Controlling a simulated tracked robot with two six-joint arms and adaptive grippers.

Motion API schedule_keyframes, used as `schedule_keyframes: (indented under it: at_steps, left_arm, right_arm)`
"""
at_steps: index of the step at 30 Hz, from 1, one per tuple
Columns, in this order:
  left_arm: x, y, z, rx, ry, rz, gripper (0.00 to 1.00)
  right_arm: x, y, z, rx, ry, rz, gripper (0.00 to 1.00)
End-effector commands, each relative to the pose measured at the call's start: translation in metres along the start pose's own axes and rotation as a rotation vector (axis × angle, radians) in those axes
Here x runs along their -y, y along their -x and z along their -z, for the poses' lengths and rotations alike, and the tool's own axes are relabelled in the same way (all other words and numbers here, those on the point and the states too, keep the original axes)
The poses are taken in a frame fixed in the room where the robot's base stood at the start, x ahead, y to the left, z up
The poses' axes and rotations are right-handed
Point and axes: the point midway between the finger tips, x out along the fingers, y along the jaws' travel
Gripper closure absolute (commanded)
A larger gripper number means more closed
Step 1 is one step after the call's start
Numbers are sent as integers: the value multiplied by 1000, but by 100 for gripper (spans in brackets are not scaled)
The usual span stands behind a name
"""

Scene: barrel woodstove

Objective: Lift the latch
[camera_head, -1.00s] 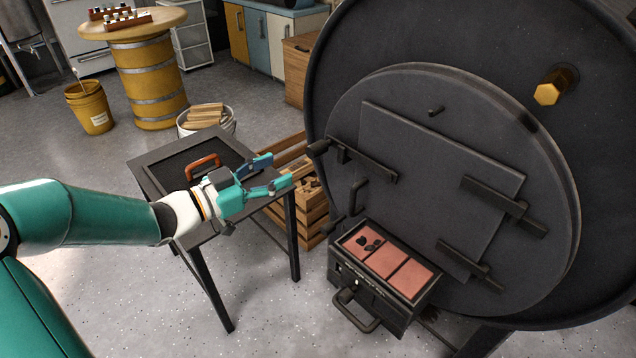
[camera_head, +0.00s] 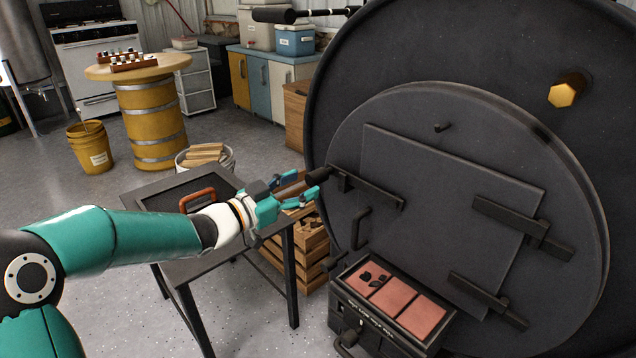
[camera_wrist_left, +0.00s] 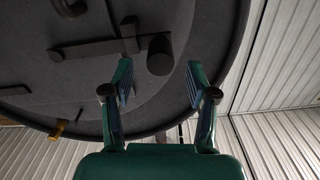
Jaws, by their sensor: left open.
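The latch (camera_head: 370,188) is a dark bar on the left of the round stove door. It has a dark cylindrical grip at its left end (camera_head: 318,186). My left gripper (camera_head: 313,187) is open at that grip, its fingers partly overlapping it in the head view. In the left wrist view the latch bar (camera_wrist_left: 95,48) runs sideways and the round end of the grip (camera_wrist_left: 160,56) shows beyond and between the open fingertips (camera_wrist_left: 160,76). I cannot tell whether the fingers touch it. My right gripper is not in view.
The stove door (camera_head: 450,250) carries hinges on its right and a bent handle (camera_head: 361,228). A box with reddish panels (camera_head: 394,297) stands below. A dark side table (camera_head: 165,196) with a red-handled item (camera_head: 198,198) and a wooden crate (camera_head: 309,238) are near my arm.

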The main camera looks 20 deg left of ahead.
Motion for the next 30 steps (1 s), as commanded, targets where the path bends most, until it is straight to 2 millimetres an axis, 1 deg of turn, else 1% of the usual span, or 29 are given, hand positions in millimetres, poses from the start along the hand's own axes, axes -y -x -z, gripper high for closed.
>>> schedule_keyframes:
  at_steps: [1, 3, 6, 9, 14, 21, 23, 30]
  left_arm:
    - [-1, -12, -2, -1, -1, -3, 42]
    - [-1, -24, -2, -1, -2, -2, 42]
    - [0, -38, -2, 0, -1, -2, 42]
    - [-1, -47, -1, 0, 0, -2, 42]
    - [0, -53, 0, 1, 0, 0, 42]
    - [0, -54, 0, 1, 0, 0, 42]
    - [0, -54, 0, 1, 0, 0, 50]
    - [0, -54, 0, 1, 0, 0, 90]
  right_arm:
    - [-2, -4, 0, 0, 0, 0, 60]
    - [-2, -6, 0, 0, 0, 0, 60]
    - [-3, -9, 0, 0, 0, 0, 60]
    - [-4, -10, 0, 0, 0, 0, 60]
    - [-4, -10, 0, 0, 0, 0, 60]
    - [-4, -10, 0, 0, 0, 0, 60]
    - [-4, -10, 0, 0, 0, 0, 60]
    - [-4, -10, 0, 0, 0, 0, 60]
